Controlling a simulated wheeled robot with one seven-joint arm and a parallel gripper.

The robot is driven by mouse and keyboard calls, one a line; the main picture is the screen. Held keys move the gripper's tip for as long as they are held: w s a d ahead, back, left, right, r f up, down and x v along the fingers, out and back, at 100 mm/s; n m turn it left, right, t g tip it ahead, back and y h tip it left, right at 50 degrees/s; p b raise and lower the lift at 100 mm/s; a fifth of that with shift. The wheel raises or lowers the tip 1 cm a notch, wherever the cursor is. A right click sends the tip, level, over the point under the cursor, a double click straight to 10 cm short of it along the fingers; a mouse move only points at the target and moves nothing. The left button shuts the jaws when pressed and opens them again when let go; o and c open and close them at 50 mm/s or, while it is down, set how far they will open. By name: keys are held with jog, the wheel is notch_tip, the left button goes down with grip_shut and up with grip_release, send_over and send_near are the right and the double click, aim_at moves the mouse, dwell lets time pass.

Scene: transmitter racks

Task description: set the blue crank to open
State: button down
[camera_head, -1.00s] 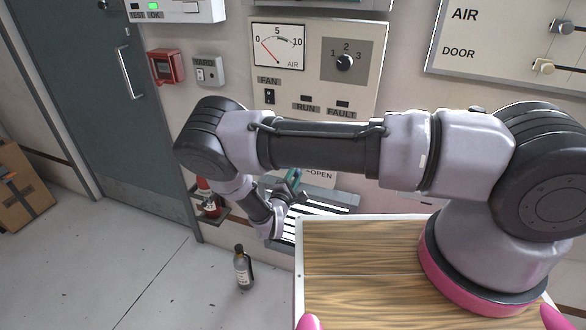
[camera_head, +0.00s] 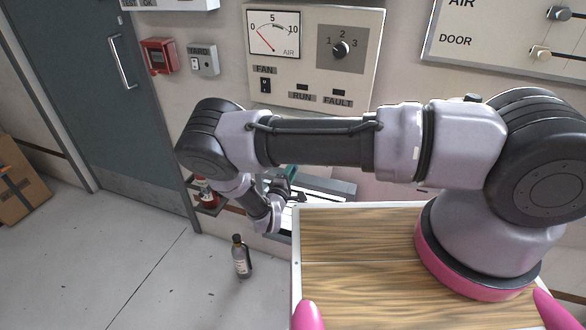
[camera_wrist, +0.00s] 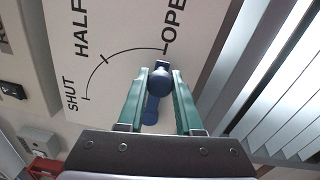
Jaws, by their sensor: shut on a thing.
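The blue crank (camera_wrist: 152,107) is on a pale panel (camera_wrist: 125,25) in the wrist view. The panel carries an arc with marks lettered SHUT, HALF and OPEN. The crank's round knob (camera_wrist: 160,79) sits between the green fingers of my gripper (camera_wrist: 160,74), which is shut on it. The crank's arm points from its hub roughly at the OPEN mark. In the head view my wrist and gripper (camera_head: 280,187) are low by the wall, and my arm hides the crank and most of its panel.
A slatted grille (camera_wrist: 285,95) lies close to the right of the panel in the wrist view. In the head view a dark bottle (camera_head: 242,257) stands on the floor and a red bottle (camera_head: 206,192) on a small shelf. A wood-topped surface (camera_head: 345,235) lies in front.

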jog(key=c, duration=0.6)
grip_release()
jog(key=v, duration=1.1)
jog(key=shift+f, duration=0.1)
